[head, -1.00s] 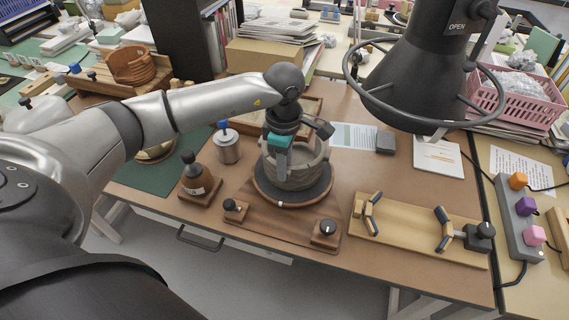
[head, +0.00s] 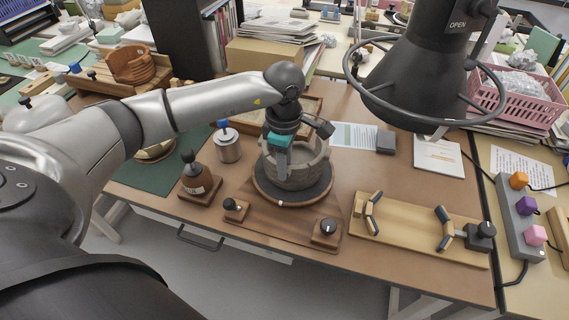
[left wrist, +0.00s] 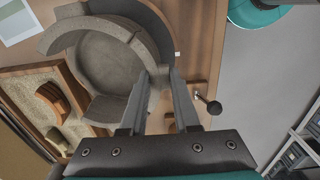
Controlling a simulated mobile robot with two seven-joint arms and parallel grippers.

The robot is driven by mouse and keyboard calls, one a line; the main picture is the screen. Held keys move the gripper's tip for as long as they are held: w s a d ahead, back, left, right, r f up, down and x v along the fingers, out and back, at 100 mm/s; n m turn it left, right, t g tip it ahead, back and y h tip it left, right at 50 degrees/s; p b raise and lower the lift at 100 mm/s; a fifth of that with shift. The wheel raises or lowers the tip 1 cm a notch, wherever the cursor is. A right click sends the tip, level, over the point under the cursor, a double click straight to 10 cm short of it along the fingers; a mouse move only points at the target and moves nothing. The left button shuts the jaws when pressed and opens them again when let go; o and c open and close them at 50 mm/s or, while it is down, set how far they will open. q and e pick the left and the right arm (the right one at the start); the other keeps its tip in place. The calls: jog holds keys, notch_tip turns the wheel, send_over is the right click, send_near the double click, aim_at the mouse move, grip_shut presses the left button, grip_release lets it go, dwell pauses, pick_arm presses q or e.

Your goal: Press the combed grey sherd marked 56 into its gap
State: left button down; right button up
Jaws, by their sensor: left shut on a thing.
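The grey pot (head: 312,172) stands upright on a dark round turntable (head: 318,196), its wall broken by an opening. In the left wrist view the pot (left wrist: 140,38) is seen from above, with its hollow inside showing. My left gripper (head: 283,174) is down at the near side of the pot wall. In the left wrist view its two fingers (left wrist: 158,88) are closed on a grey sherd (left wrist: 157,80), at the broken edge of the wall. The fingers hide much of the sherd. The marking 56 and the exact seating cannot be read. My right gripper is out of view.
A wooden clamp board (head: 410,230) lies right. A black hood with a ring (head: 425,75) hangs above right.

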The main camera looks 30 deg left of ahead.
pick_arm(q)
jog(key=shift+s+f, duration=0.1)
jog(key=shift+f, duration=0.1)
jog(key=c, duration=1.1)
grip_release()
jog(key=o, duration=0.5)
jog(key=shift+r, duration=0.1)
jog(key=shift+o, duration=0.2)
notch_tip(320, 180, up, 15)
jog(key=p, duration=0.2)
jog(key=shift+r, duration=0.1)
